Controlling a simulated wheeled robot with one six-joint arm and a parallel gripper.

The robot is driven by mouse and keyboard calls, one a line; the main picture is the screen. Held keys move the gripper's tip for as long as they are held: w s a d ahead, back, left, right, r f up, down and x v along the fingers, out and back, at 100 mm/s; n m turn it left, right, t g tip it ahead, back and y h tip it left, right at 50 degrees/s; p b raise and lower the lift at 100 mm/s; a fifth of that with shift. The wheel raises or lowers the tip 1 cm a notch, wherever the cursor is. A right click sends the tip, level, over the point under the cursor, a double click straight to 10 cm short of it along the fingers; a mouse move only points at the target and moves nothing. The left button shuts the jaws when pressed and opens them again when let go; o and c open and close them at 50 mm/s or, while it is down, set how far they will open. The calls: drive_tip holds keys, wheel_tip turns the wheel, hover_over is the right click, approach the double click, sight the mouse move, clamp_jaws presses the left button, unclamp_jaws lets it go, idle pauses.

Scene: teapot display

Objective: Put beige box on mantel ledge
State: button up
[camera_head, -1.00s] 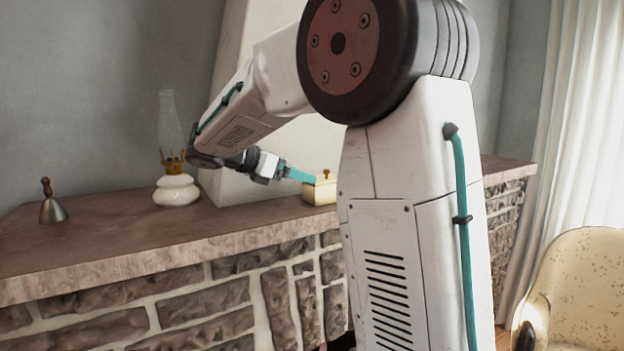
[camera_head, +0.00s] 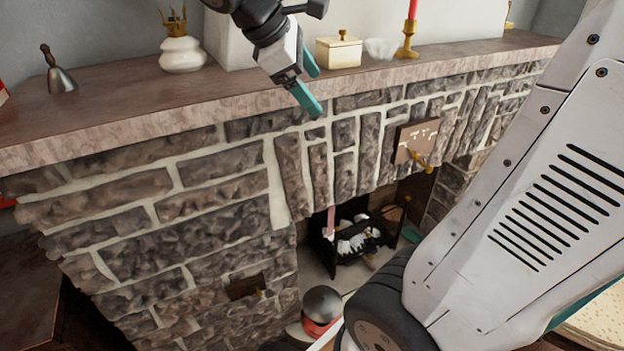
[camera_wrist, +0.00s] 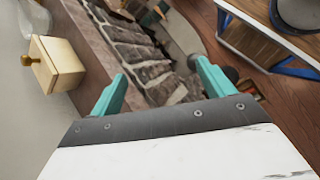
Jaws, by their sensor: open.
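The beige box (camera_head: 338,52), with a knobbed lid, stands upright on the mantel ledge (camera_head: 130,105) against the pale chimney front. It also shows at the upper left of the wrist view (camera_wrist: 56,65). My gripper (camera_head: 309,88) is open and empty, with teal fingers pointing down just in front of the ledge edge. It is apart from the box, to its left and nearer in the head view. In the wrist view the fingers (camera_wrist: 158,88) are spread wide, with the box outside them to the left.
On the ledge are a white lamp base (camera_head: 182,54), a metal bell (camera_head: 58,72), a pale cloudy glass object (camera_head: 380,48) and a brass candlestick (camera_head: 407,40) with a red candle. Below are a small wall plaque (camera_head: 416,140) and a fireplace grate (camera_head: 345,240).

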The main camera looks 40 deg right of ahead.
drive_tip(key=s+a+f+m+t+y, duration=0.2)
drive_tip(key=s+a+f+m+y, duration=0.4)
drive_tip(key=s, duration=0.7)
drive_tip(key=shift+a+f+m+t+y, duration=0.4)
drive_tip(key=shift+a+f+m, duration=0.9)
drive_tip(key=shift+a+f, duration=1)
drive_tip(key=shift+a+r, duration=0.3)
